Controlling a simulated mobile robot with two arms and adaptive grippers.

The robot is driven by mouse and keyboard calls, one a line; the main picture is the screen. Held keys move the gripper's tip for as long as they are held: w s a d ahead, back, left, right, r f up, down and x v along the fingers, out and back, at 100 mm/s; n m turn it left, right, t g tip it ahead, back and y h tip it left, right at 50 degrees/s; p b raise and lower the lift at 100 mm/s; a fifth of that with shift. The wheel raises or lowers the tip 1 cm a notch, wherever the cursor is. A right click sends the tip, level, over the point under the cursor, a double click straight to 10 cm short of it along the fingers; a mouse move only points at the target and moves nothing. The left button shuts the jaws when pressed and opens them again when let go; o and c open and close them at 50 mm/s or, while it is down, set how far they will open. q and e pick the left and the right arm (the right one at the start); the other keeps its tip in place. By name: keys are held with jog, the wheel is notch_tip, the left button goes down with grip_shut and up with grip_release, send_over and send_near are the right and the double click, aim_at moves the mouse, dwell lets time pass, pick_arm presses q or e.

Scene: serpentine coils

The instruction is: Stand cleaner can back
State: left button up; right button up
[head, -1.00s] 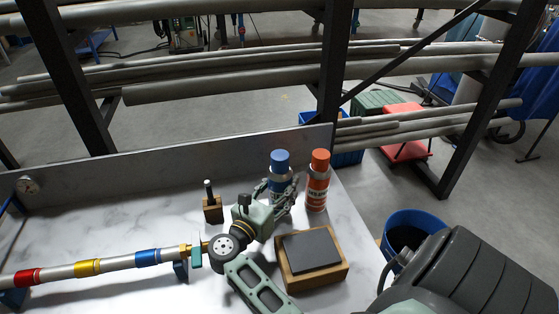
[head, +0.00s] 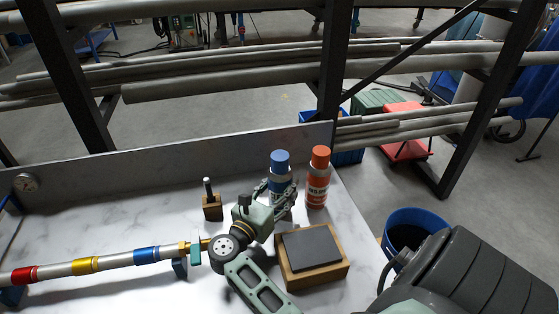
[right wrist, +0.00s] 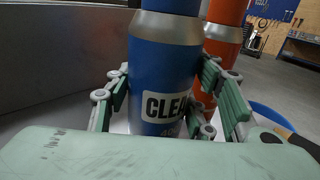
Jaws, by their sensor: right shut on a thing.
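The cleaner can (head: 280,172) is blue with a blue cap and a silver shoulder. It stands upright on the marble-look bench top, near the back wall. My right gripper (head: 276,188) is shut on its body, reaching in from the front left. In the right wrist view, the can (right wrist: 163,70) fills the middle, its label starting "CLEA", with green-padded fingers on both sides. The can's base is hidden behind the gripper. My left gripper is not in view.
An orange-red can (head: 317,180) stands close to the right of the cleaner can. A wooden block with a dark top (head: 312,250) lies in front. A small wooden holder (head: 212,207) stands left. A banded pipe (head: 110,263) runs along the left. A blue bin (head: 412,228) is off the right edge.

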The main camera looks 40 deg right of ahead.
jog(key=shift+f, duration=0.2)
jog(key=o, duration=1.6)
jog(key=shift+f, duration=0.1)
